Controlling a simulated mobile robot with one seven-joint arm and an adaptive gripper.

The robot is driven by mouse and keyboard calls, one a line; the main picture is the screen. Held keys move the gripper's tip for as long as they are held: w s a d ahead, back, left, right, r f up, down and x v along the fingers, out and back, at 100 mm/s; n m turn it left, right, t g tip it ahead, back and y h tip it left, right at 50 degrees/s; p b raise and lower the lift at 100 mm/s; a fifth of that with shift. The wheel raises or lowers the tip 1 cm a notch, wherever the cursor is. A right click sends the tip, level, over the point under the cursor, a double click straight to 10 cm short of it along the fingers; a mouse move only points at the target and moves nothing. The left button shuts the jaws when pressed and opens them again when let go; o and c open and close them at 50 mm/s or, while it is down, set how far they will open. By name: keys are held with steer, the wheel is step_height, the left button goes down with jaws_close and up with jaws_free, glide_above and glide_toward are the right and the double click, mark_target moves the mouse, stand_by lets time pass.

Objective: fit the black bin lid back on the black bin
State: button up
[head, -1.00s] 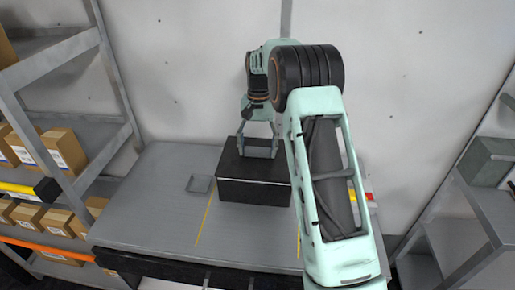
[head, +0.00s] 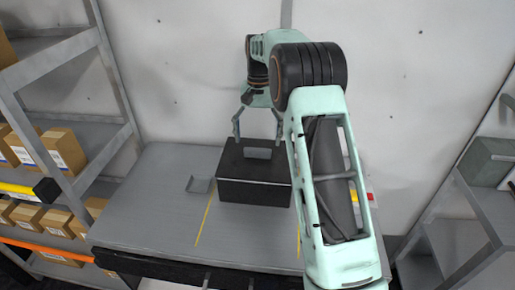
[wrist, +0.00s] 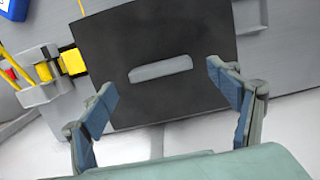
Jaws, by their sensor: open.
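The black bin (head: 253,193) stands on the grey table. The black bin lid (head: 234,164) lies on top of it and looks flat and lined up with the bin's edges; a thin seam shows along the front. The lid's grey handle (head: 257,153) is on its top. In the wrist view the lid (wrist: 160,100) fills the middle, with its handle (wrist: 160,69) uncovered. My gripper (head: 257,133) is open and empty just above the lid, its fingers on either side of the handle and apart from it. The lid's far edge is hard to judge.
A small grey tray (head: 199,185) lies on the table (head: 165,215) left of the bin. Yellow lines (head: 204,220) mark the tabletop. A shelf with cardboard boxes (head: 62,148) stands at left, and a grey shelf unit (head: 495,210) at right. The wall is close behind.

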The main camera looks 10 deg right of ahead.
step_height(320, 180, up, 8)
steer(key=shift+w+d+f, duration=0.15)
steer(key=shift+w, duration=0.3)
